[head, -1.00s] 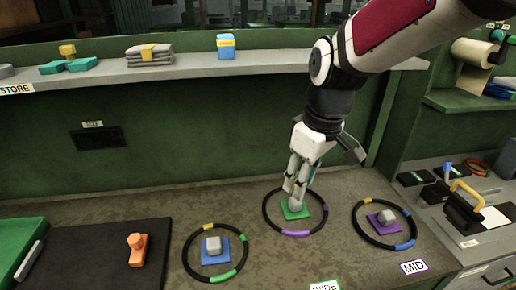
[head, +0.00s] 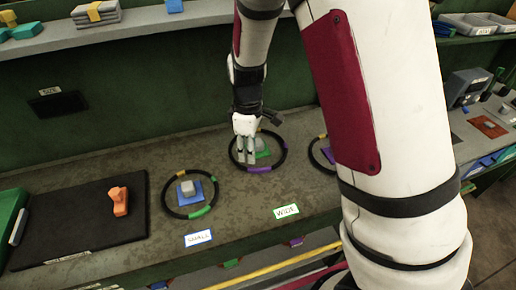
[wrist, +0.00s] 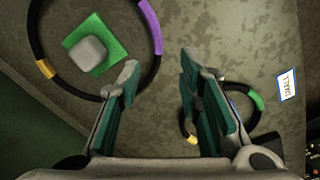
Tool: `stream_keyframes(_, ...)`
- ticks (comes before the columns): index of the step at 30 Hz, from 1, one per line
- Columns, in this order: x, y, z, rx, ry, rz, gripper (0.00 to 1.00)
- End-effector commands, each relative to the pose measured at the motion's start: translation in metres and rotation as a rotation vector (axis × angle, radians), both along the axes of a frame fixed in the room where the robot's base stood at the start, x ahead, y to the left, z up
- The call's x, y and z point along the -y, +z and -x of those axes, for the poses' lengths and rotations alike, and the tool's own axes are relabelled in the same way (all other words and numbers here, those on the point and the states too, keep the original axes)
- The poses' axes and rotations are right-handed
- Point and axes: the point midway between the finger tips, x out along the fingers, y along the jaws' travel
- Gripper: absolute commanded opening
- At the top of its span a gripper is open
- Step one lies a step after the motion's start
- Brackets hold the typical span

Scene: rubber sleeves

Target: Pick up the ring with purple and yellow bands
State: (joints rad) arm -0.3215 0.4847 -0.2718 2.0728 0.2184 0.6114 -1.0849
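The ring with purple and yellow bands is the black middle ring (head: 284,152), lying flat on the bench around a green square pad (head: 262,155) with a grey block on it. In the wrist view the ring (wrist: 153,62) shows at the upper left, with its purple band (wrist: 150,15) and yellow band (wrist: 45,68). My gripper (head: 245,158) is low over the left part of this ring.
A ring with green and yellow bands (head: 166,197) lies to the left around a blue pad (head: 197,190). Another ring (head: 312,155) at the right is partly hidden by my arm. A black mat (head: 70,215) with an orange object (head: 119,200) lies farther left. A shelf (head: 140,21) runs behind.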

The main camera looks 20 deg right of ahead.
Motion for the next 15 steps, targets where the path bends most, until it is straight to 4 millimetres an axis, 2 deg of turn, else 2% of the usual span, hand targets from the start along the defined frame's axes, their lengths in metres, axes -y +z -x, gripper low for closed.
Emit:
stream_keyframes(3,0.000,-0.015,0.001,-0.002,-0.001,0.000,0.33)
stream_keyframes(10,0.000,-0.026,0.000,-0.001,-0.002,-0.001,0.33)
stream_keyframes(15,0.000,-0.045,0.000,-0.003,-0.002,0.001,0.33)
